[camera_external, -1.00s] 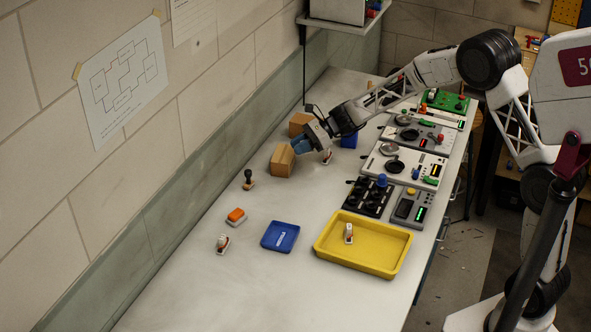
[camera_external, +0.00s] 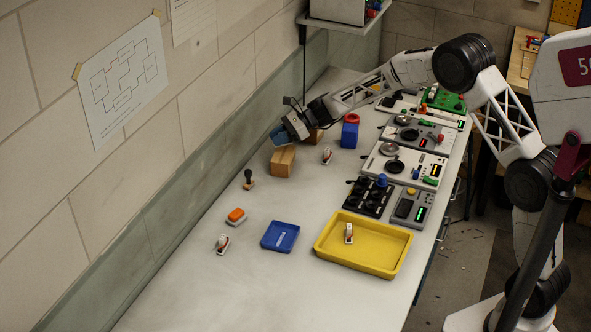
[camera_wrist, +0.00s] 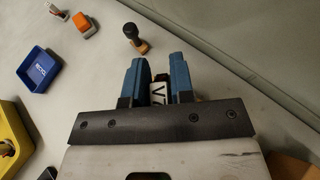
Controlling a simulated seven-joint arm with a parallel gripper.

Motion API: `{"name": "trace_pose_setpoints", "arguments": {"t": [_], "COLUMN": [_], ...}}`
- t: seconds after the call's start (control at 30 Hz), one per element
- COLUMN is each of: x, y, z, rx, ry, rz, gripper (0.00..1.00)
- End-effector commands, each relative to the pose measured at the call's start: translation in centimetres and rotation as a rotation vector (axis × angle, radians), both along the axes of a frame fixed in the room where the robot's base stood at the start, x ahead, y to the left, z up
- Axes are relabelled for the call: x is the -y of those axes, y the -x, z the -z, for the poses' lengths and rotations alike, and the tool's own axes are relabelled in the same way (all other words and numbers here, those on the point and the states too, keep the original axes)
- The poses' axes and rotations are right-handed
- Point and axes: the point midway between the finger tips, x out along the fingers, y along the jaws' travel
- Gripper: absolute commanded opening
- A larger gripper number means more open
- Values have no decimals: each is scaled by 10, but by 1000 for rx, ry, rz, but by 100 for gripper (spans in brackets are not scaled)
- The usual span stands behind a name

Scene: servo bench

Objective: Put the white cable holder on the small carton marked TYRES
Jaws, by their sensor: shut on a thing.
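My gripper (camera_external: 281,136) is near the wall, above and just behind the nearer brown carton (camera_external: 283,161). In the wrist view its blue fingers (camera_wrist: 159,85) are shut on a white piece with dark lettering (camera_wrist: 158,93), which looks like the white cable holder. The piece is mostly hidden between the fingers and cannot be made out in the external view. A second brown carton (camera_external: 315,136) stands farther back, partly behind my gripper. No TYRES marking is readable on either carton. A brown carton corner (camera_wrist: 290,166) shows at lower right in the wrist view.
A small white item (camera_external: 327,155) stands right of the cartons, another (camera_external: 222,244) near the front left, a third in the yellow tray (camera_external: 362,265). A stamp (camera_external: 248,180), orange-topped block (camera_external: 236,216), blue tray (camera_external: 268,243) and blue box (camera_external: 349,136) are around. The left wall is close.

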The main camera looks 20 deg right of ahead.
Motion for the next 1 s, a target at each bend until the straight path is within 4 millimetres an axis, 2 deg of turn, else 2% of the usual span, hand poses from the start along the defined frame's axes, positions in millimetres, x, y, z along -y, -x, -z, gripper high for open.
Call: {"name": "trace_pose_setpoints", "arguments": {"t": [0.23, 0.6, 1.0], "x": [0, 0, 0], "y": [0, 0, 0], "z": [4, 35, 37], "rx": [-1, 0, 0], "ry": [0, 0, 0], "rz": [0, 0, 0], "gripper": [0, 0, 0]}}
